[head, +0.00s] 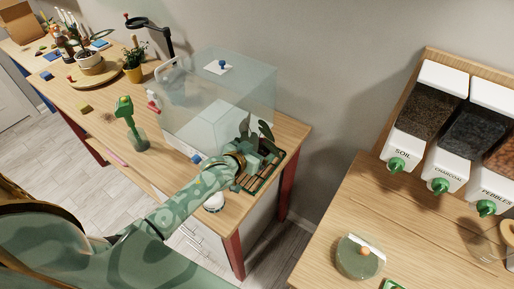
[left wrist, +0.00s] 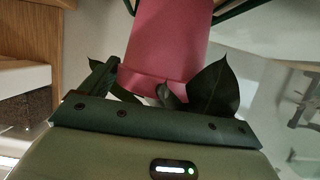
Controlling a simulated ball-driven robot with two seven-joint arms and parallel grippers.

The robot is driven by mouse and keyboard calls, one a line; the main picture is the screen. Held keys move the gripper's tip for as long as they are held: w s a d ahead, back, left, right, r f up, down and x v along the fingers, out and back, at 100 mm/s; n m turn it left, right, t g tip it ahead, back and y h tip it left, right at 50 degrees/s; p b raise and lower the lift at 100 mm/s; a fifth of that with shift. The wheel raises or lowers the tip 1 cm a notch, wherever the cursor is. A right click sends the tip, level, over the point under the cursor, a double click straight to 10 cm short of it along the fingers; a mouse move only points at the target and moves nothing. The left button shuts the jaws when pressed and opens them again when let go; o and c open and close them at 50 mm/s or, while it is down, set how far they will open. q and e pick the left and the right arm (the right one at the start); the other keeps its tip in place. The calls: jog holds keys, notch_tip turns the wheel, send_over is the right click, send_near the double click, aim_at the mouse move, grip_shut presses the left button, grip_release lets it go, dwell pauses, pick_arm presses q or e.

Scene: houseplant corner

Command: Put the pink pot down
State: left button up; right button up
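The pink pot (left wrist: 168,40) shows in the left wrist view, directly in front of my left gripper, with dark green leaves (left wrist: 213,90) around its near rim. In the head view the pot is hidden behind my left gripper (head: 256,163), and only dark leaves (head: 265,130) stick out. One finger touches the pot's left edge; the other is hidden by a leaf. The gripper appears shut on the pot. It is over or at a green slatted tray (head: 268,177) on the bench corner. Whether the pot touches the tray is unclear. My right gripper is out of view.
A clear glass case (head: 225,95) stands close behind and left of my left gripper. A white round item (head: 214,202) lies at the bench's front edge. A green spray bottle (head: 130,125) stands further left. Dispensers (head: 425,110) hang over the right table.

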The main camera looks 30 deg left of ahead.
pick_arm(q)
jog(key=shift+r, duration=0.1)
jog(key=shift+s+r, duration=0.1)
jog(key=shift+s, duration=0.05)
jog(key=p+v, duration=0.2)
jog(key=v, duration=0.9)
jog(key=shift+s+p, duration=0.3)
jog(key=shift+p, duration=0.05)
